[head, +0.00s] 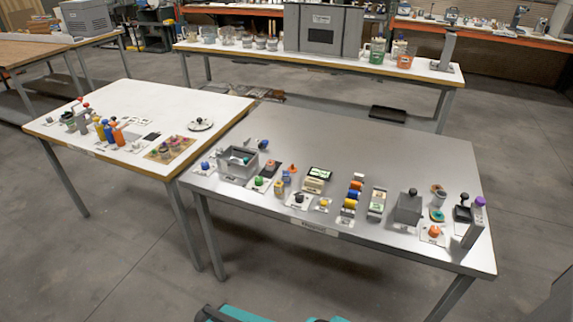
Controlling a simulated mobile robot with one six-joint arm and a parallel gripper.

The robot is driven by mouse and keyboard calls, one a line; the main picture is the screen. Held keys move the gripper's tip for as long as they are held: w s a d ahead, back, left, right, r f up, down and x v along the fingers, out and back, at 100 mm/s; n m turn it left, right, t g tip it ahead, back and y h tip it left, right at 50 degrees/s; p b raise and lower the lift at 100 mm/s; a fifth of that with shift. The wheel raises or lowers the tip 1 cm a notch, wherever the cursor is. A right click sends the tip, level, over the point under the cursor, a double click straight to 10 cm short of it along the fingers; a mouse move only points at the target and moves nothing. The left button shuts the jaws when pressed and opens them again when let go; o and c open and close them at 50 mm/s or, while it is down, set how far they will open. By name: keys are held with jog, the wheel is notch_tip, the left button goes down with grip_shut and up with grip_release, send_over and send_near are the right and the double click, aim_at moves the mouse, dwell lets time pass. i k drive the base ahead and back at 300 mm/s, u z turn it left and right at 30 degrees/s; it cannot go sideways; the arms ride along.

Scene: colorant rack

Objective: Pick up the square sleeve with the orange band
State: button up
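I cannot single out a square sleeve with an orange band for sure; the items are too small in the head view. Orange shows on several small things on the grey metal table (400,150): an orange-topped piece (292,169) left of the middle, a row of coloured pieces (353,193) in the middle, and an orange knob on a white plate (434,231) near the right front. My gripper is not in view.
A white table (215,105) with coloured bottles (110,131) adjoins on the left. A grey open box (238,163) and a grey block (408,207) stand on the metal table. Its back half is clear. A long bench (250,54) stands behind, with an orange-and-white tub (405,61).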

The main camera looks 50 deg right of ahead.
aim_at(270, 165)
jog(key=u, duration=1.1)
jog(key=k, duration=0.1)
jog(key=z, duration=2.5)
jog(key=k, duration=0.9)
jog(key=u, duration=0.2)
jog(key=i, duration=0.75)
jog(key=z, duration=0.05)
